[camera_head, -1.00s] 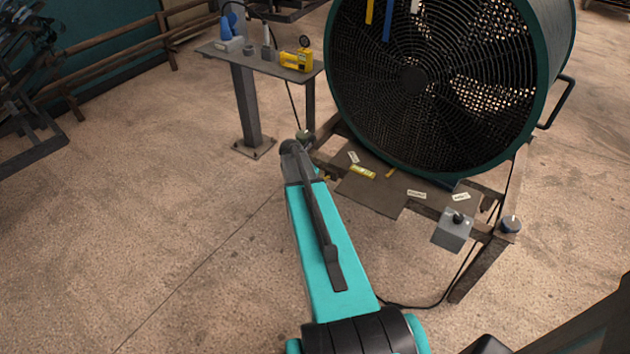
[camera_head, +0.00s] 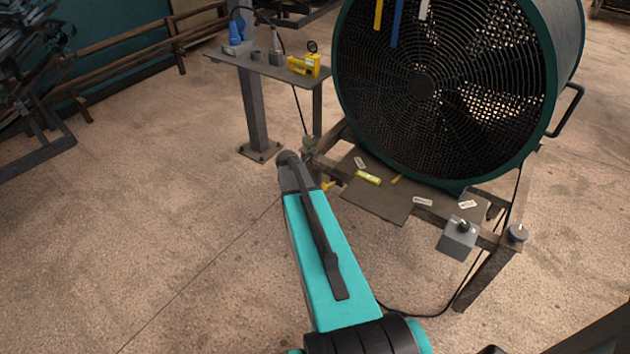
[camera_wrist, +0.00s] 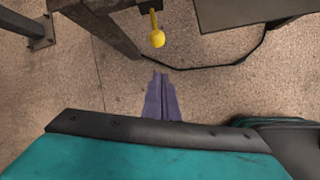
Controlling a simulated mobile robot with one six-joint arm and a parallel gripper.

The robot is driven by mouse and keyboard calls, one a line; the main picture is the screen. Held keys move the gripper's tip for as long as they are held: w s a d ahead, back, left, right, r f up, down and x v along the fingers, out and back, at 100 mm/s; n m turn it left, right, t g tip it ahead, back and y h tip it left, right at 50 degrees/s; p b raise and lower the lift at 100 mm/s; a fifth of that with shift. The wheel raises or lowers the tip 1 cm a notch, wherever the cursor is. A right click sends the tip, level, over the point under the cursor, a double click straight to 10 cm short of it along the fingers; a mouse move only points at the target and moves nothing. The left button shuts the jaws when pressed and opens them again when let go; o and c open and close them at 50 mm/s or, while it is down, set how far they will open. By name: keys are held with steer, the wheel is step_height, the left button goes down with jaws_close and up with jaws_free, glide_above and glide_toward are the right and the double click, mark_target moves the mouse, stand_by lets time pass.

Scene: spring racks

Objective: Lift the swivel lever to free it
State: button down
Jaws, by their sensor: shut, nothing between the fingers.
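The swivel lever (camera_wrist: 157,38) shows in the wrist view as a short yellow stem with a round yellow knob, hanging from the metal frame above the floor. In the head view, a small yellow piece that looks like the same lever (camera_head: 328,185) sticks out at the frame's left side, beside my arm. My gripper (camera_wrist: 160,74) has purple fingers, shut together and empty. Its tips lie just below the knob in the wrist view, apart from it in the picture. My own arm hides the gripper in the head view.
A large fan (camera_head: 422,87) stands on a rusty metal frame (camera_head: 345,213) with a grey box (camera_head: 458,238) at its front. A black cable (camera_wrist: 215,65) runs along the floor. A small table (camera_head: 262,66) with tools stands behind. Floor to the left is open.

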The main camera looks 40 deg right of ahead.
steer(key=s+a+f+m+g+y, duration=0.1)
steer(key=s+a+f+m, duration=0.3)
steer(key=a, duration=0.4)
steer(key=s+a+f+m+g+y, duration=0.1)
steer(key=s+a+f, duration=0.35)
steer(key=a, duration=0.45)
steer(key=s+a+f+m+g+y, duration=0.1)
steer(key=s+a+f+m, duration=0.2)
steer(key=a+f, duration=0.35)
steer(key=s+a+f+m+g+y, duration=0.2)
steer(key=s+a+m, duration=0.6)
steer(key=s+a, duration=0.9)
steer(key=s+f+g, duration=0.1)
steer(key=s, duration=0.2)
steer(key=shift+s+a+f+g, duration=0.35)
steer(key=shift+a+g, duration=0.05)
steer(key=shift+s, duration=0.1)
